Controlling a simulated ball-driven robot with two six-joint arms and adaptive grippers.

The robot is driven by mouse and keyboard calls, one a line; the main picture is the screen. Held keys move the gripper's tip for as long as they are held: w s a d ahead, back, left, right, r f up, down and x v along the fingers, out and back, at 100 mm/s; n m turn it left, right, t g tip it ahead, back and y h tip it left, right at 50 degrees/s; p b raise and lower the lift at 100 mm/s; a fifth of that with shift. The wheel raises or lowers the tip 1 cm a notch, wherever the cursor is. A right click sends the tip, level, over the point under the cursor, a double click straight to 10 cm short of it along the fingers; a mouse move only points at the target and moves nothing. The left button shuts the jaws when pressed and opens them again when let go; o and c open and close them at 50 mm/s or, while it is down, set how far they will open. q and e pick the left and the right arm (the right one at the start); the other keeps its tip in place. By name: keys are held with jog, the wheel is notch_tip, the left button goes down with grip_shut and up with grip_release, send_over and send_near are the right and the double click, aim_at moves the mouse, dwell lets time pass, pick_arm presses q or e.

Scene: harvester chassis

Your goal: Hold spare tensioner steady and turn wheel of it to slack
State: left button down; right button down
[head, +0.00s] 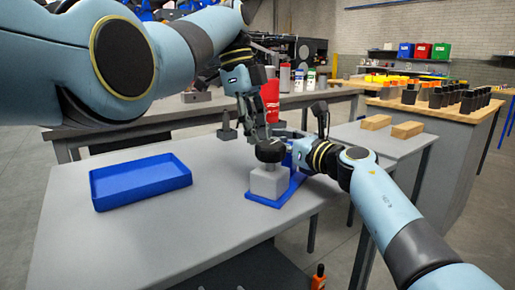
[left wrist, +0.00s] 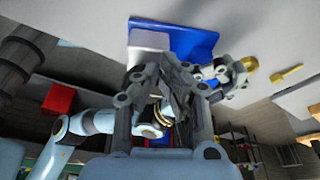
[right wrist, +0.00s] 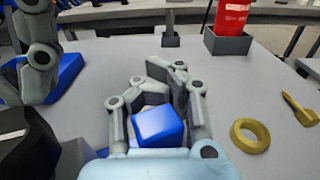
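The spare tensioner stands on the table's near right part. It has a pale grey block (head: 268,183), a blue base (head: 272,202) and a black wheel (head: 270,150) on top. In the right wrist view the black wheel (right wrist: 30,142) is at the left edge. My right gripper (head: 291,146) has its fingers around the blue upright part (right wrist: 158,126), one on each side. My left gripper (head: 262,136) points down just above and behind the wheel. In the left wrist view its fingertips (left wrist: 162,64) are close together before the block (left wrist: 150,40). Contact with the wheel is unclear.
A blue tray (head: 140,183) lies at the left of the table. A red bottle (right wrist: 231,14) in a grey holder (right wrist: 227,42), a yellow ring (right wrist: 250,136) and a yellow tool (right wrist: 299,110) are beyond the tensioner. The front of the table is clear.

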pick_arm(q)
jog(key=shift+s+d+f, duration=0.15)
jog(key=shift+s+d, duration=0.2)
jog(key=shift+s, duration=0.2)
dwell(0.8)
notch_tip(320, 180, up, 6)
jog(key=shift+w+a, duration=0.3)
jog(key=shift+w, duration=0.1)
dwell(0.4)
notch_tip(320, 180, down, 6)
jog(key=g+h, duration=0.1)
jog(key=h, duration=0.1)
jog(key=shift+h, duration=0.3)
dwell(0.5)
